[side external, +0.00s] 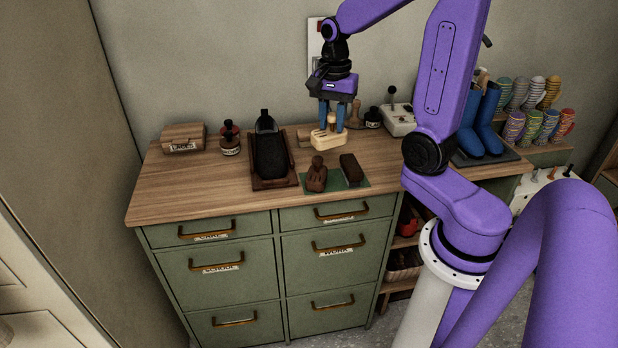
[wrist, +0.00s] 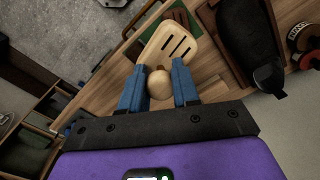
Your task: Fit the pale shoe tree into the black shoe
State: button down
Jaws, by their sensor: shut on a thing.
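The pale shoe tree (side external: 327,141) has a slotted, flat front part and a round knob. My gripper (side external: 333,118) points down with its blue fingers on either side of the knob, shut on it. In the wrist view the shoe tree (wrist: 178,47) extends ahead of the fingers, and the knob sits between the fingertips (wrist: 160,85). I cannot tell whether the shoe tree touches the bench. The black shoe (side external: 270,152) lies in a brown tray (side external: 287,183) to the left of my gripper, apart from the shoe tree. It also shows at upper right in the wrist view (wrist: 247,35).
A green mat (side external: 334,187) with a brown shoe tree (side external: 316,175) and a dark brush (side external: 351,169) lies in front of my gripper. Blue boots (side external: 481,122) stand right. The bench's front left (side external: 195,190) is clear.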

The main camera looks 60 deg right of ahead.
jog(key=w+a+r+n, duration=0.2)
jog(key=w+a+n, duration=0.6)
jog(key=a+n, duration=0.3)
jog(key=w+d+n, duration=0.2)
jog(key=w+d, duration=0.1)
jog(key=d, duration=0.4)
jog(key=w+d+n, duration=0.2)
jog(key=d, duration=0.5)
send_over(266, 117)
jog(key=s+a, duration=0.3)
notch_tip(266, 117, down, 10)
jog(key=shift+a+r, duration=0.15)
jog(key=shift+r, duration=0.05)
jog(key=shift+f, duration=1.45)
jog(key=shift+f, duration=0.1)
jog(key=c, duration=0.8)
grip_release()
